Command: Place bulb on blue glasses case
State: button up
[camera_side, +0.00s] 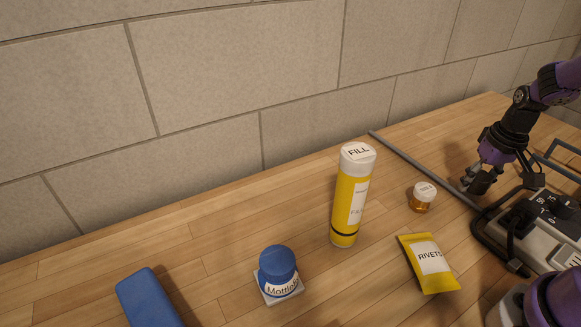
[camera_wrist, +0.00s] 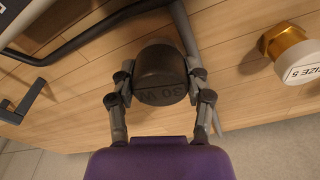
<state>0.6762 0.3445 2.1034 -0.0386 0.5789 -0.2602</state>
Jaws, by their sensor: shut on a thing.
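The bulb (camera_wrist: 162,75) is a dark, rounded piece with a marking that looks like 30 W in the wrist view. My gripper (camera_wrist: 161,84) has its fingers on both sides of it and is shut on it. In the side view my gripper (camera_side: 477,184) is low at the right, close to the table, next to a grey rod; the bulb is hard to make out there. Whether the bulb touches the table I cannot tell. The blue glasses case (camera_side: 148,298) lies at the lower left, partly cut off by the frame, with nothing visible on top.
A grey rod (camera_side: 420,167) lies behind the jar. A dark-framed device (camera_side: 545,232) is at right.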

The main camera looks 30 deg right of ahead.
jog(key=r, duration=0.2)
jog(key=a+r, duration=0.1)
jog(key=r, duration=0.1)
jog(key=shift+w+a+r, duration=0.1)
jog(key=shift+w+a, duration=0.05)
jog(key=shift+a, duration=0.05)
jog(key=w+a+r+n, duration=0.4)
jog(key=w+a+r, duration=0.2)
jog(key=a+r, duration=0.55)
jog(key=w+a+n, duration=0.3)
jog(key=w+a, duration=0.1)
jog(key=a, duration=0.3)
jog(key=n+y, duration=0.2)
jog(key=n, duration=0.7)
send_near(155, 320)
jog(key=s+d+r, duration=0.2)
jog(key=s, duration=0.1)
jog(key=shift+s+a+f, duration=0.1)
jog(key=shift+f, duration=1.15)
jog(key=shift+s+a+f, duration=0.1)
jog(key=shift+f, duration=1.15)
jog(key=shift+s+a+f, duration=0.1)
jog(key=shift+s+f, duration=0.05)
jog(key=shift+f, duration=1.15)
